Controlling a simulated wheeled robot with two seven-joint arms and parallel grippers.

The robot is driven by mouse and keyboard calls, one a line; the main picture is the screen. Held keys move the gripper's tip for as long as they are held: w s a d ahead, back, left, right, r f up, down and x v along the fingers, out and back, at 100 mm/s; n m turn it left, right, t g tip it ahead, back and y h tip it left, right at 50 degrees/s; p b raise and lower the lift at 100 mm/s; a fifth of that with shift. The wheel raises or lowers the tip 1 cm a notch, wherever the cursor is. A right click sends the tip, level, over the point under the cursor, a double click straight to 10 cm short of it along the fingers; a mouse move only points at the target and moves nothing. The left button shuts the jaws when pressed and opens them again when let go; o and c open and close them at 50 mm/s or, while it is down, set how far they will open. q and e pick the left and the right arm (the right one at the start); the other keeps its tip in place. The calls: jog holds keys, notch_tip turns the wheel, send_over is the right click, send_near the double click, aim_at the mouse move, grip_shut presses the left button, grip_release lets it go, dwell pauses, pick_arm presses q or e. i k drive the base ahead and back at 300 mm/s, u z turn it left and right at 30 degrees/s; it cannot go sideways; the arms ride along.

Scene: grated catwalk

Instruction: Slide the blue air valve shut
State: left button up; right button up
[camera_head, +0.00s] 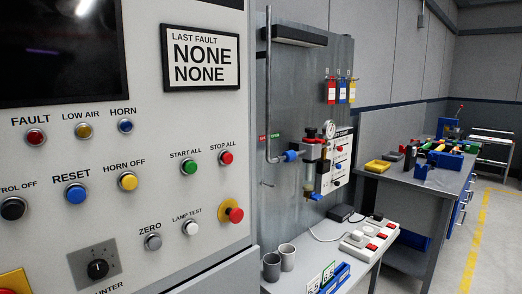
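A blue collar-like fitting (291,156), which looks like the blue air valve, sits on the grey air pipe (268,90) where it meets the filter and regulator unit (313,150). The unit is mounted on a grey metal panel beyond the control cabinet. A second, smaller blue part (316,196) is below the unit. The fitting is too small to tell whether it is slid open or shut. Neither of my grippers is in view.
The control cabinet (135,240) with buttons fills the left foreground. Below the panel, a shelf (362,262) holds two grey cups (271,267), a blue box and a white power strip (370,238). A cluttered workbench (400,176) stands right. The floor by the yellow line is clear.

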aim_at(291, 155)
jog(key=z, duration=0.3)
jog(key=i, duration=0.85)
jog(key=z, duration=0.65)
